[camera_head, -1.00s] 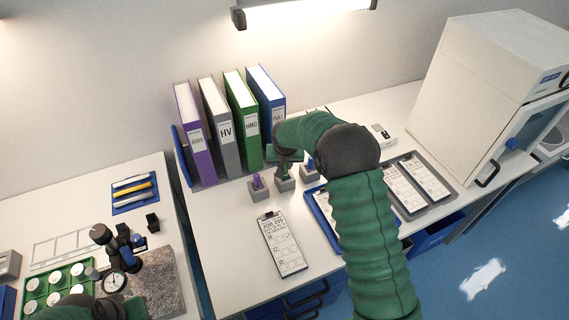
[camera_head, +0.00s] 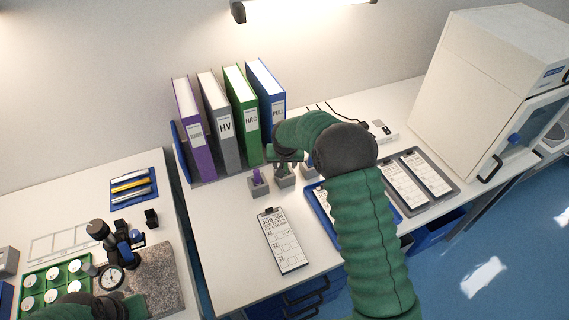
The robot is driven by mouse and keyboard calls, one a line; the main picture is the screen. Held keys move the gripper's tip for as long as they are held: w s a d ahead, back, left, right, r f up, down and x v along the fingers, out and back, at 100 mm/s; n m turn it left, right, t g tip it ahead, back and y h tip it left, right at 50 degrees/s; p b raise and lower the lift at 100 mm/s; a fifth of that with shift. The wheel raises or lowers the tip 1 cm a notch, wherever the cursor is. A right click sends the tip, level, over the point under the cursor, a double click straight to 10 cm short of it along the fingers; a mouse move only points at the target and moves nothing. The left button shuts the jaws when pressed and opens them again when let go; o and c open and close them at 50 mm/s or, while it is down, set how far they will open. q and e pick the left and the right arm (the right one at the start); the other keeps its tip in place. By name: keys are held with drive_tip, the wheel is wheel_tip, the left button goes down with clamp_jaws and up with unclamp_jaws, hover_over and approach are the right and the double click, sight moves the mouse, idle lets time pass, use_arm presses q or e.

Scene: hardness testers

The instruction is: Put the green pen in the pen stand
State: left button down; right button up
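My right gripper (camera_head: 286,160) is just above the middle grey pen stand (camera_head: 285,181) on the right bench. Its fingers look spread apart over that stand, one at each side. The green pen does not show clearly; my green hand and the fingers cover the top of the middle stand, so I cannot tell whether the pen stands in it. My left gripper (camera_head: 122,307) is at the bottom left edge, partly cut off, and its fingers are too unclear to read.
A purple pen's stand (camera_head: 258,189) is beside the middle one on the left; another stand (camera_head: 308,172) is on the right, partly hidden. Binders (camera_head: 226,127) stand behind. A clipboard (camera_head: 282,243) lies in front. A dial-gauge tester (camera_head: 112,277) is on the left bench.

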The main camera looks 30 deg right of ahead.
drive_tip(key=shift+r, duration=0.15)
drive_tip(key=v, duration=1.6)
drive_tip(key=shift+s+r, duration=0.2)
drive_tip(key=shift+a, duration=0.1)
drive_tip(key=s+a+f+n+y, duration=0.1)
drive_tip(key=s+a+f, duration=0.3)
drive_tip(key=s, duration=0.7)
drive_tip(key=s+a+f+n+g, duration=0.1)
drive_tip(key=s+a+f+n, duration=0.3)
drive_tip(key=s, duration=0.8)
wheel_tip(320, 180, down, 2)
drive_tip(key=shift+s+a+f+y, duration=0.1)
drive_tip(key=shift+s+a+y, duration=0.2)
drive_tip(key=shift+a+y, duration=0.1)
